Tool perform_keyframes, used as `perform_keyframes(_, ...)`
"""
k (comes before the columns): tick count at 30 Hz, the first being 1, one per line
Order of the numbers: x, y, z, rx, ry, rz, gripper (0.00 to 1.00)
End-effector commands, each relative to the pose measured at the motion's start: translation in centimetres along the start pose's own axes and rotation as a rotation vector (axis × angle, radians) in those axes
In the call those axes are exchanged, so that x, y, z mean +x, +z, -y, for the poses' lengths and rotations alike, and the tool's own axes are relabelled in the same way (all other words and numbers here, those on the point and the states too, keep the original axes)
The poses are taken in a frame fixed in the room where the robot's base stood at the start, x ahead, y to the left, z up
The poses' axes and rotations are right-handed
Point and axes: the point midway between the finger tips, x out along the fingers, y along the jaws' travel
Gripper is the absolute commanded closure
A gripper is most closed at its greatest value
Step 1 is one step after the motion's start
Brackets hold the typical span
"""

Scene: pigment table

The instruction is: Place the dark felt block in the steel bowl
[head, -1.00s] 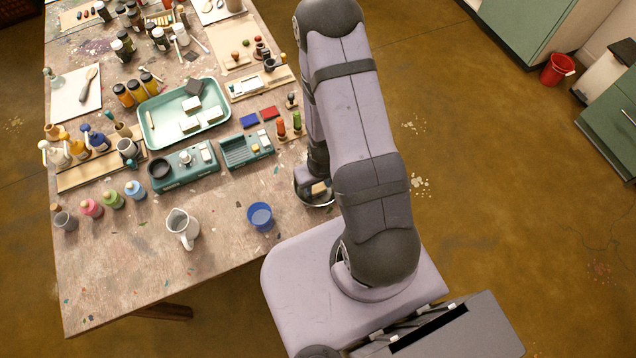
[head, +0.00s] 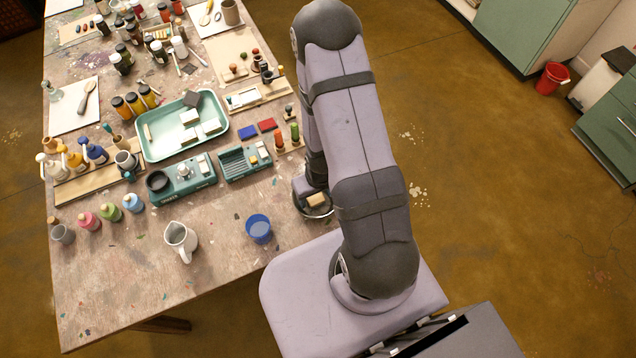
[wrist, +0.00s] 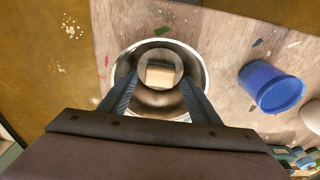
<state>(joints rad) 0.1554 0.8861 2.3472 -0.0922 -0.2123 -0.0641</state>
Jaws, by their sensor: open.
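A dark, flat block (head: 188,101), which looks like the felt block, lies at the far end of the pale green tray, apart from my gripper. The steel bowl (head: 318,213) stands at the table's right edge beside my base, partly hidden by my arm. It also shows in the wrist view (wrist: 199,62). A pale tan block (wrist: 160,76) lies inside it. My gripper (wrist: 159,88) is open over the bowl, its fingers on either side of this block and not closed on it. Whether the fingers touch the bowl cannot be told.
The pale green tray (head: 149,150) also holds several pale blocks. A blue cup (head: 259,229) stands left of the bowl, with a white jug (head: 181,240) farther left. Teal trays, stamps and bottles crowd the table beyond. The front of the table is mostly clear.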

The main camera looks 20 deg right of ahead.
Motion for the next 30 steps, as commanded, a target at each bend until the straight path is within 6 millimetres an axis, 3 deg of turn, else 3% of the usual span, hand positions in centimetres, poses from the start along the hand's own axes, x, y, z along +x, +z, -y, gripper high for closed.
perform_keyframes(11, -4.3, -0.1, -0.1, 0.000, 0.002, -0.005, 0.43)
perform_keyframes(19, -9.6, -0.1, 0.0, 0.000, 0.001, -0.002, 0.43)
perform_keyframes(30, -11.3, 0.1, 0.0, 0.000, 0.001, 0.000, 0.43)
